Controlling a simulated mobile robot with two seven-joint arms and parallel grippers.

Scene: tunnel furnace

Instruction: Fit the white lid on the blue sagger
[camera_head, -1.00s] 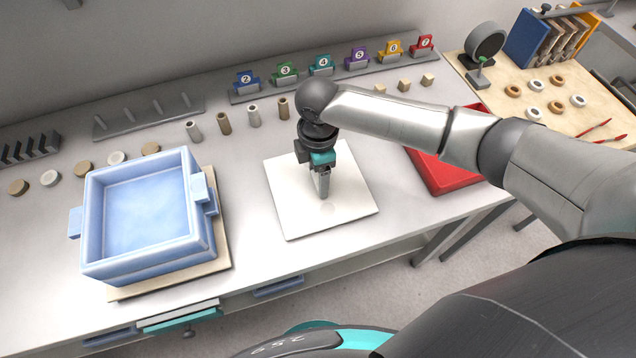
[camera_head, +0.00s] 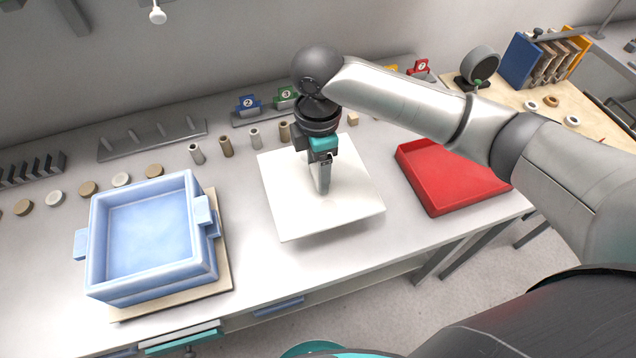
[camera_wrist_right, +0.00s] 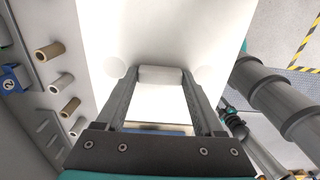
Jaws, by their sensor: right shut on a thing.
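The blue sagger (camera_head: 150,240) is an open square box with side lugs, at the left of the table on a beige board (camera_head: 222,262). The white lid (camera_head: 350,205) is a flat square plate right of the sagger, held just above the table with a shadow beneath. My right gripper (camera_head: 322,188) points down and is shut on the lid's middle knob. In the right wrist view the fingers close on the knob (camera_wrist_right: 160,75) of the lid (camera_wrist_right: 155,35). My left gripper is out of view.
A red tray (camera_head: 445,185) lies right of the lid. Small cylinders (camera_head: 226,147) and numbered holders (camera_head: 248,107) stand behind it. Round discs (camera_head: 88,188) lie behind the sagger. Bare table separates sagger and lid.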

